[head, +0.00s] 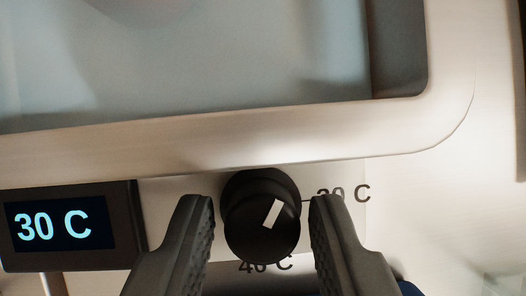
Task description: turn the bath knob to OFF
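The bath knob (249,232) is a black round dial with a white pointer mark (272,214), on the pale front panel below the bath. The mark is tilted and points to the upper right, roughly toward the "30 C" label (350,194), which my right finger partly covers. A "40 C" label (265,266) shows below the knob. No OFF label is visible. My gripper (262,208) is open, one finger on each side of the knob, with small gaps between fingers and knob. The display (52,226) at left reads 30 C.
The bath (230,140) has a broad metal rim above the knob and pale liquid (220,70) inside. The rim runs close above my fingertips. A dark blue object (410,289) shows partly at the bottom edge, right of my gripper.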

